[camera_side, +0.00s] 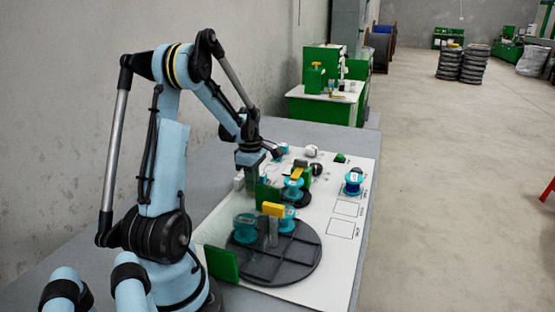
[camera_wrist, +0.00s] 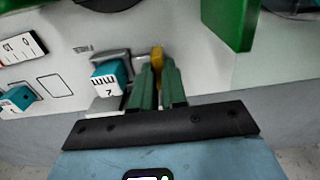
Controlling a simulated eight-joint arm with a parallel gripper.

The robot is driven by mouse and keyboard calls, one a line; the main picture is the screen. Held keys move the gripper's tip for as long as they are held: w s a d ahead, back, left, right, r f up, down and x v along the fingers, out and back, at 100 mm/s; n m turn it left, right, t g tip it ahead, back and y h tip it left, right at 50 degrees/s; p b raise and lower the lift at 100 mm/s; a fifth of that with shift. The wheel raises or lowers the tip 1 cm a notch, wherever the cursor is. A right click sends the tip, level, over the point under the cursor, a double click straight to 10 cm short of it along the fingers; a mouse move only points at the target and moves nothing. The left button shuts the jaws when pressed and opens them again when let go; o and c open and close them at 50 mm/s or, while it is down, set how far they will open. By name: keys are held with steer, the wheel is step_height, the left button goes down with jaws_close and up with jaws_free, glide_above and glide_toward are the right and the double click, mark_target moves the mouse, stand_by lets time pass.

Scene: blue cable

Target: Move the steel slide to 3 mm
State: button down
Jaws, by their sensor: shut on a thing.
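My gripper (camera_wrist: 157,72) has its two green fingers close together in the wrist view, shut on a small yellow piece (camera_wrist: 157,56). A grey metal piece (camera_wrist: 110,56), which looks like the steel slide, lies just left of the fingers. I cannot tell whether the yellow piece is joined to it. A teal block (camera_wrist: 108,82) with a white face marked "mm" and a 2 sits against the grey metal. In the side view my gripper (camera_side: 255,172) is low over the far left of the white board, its fingertips mostly hidden.
The white board (camera_side: 338,262) carries a dark round turntable (camera_side: 300,262) with teal spools, a yellow block (camera_side: 273,209) and green plates. A blue spool (camera_side: 353,182) stands at its right. A green upright (camera_wrist: 230,22) is close right of the fingers.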

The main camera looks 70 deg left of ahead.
steer(key=shift+s+d, duration=0.45)
steer(key=shift+s, duration=0.05)
steer(key=c, duration=1.2)
jaws_free()
steer(key=shift+o, duration=0.2)
step_height(320, 180, up, 12)
steer(key=shift+r, duration=0.1)
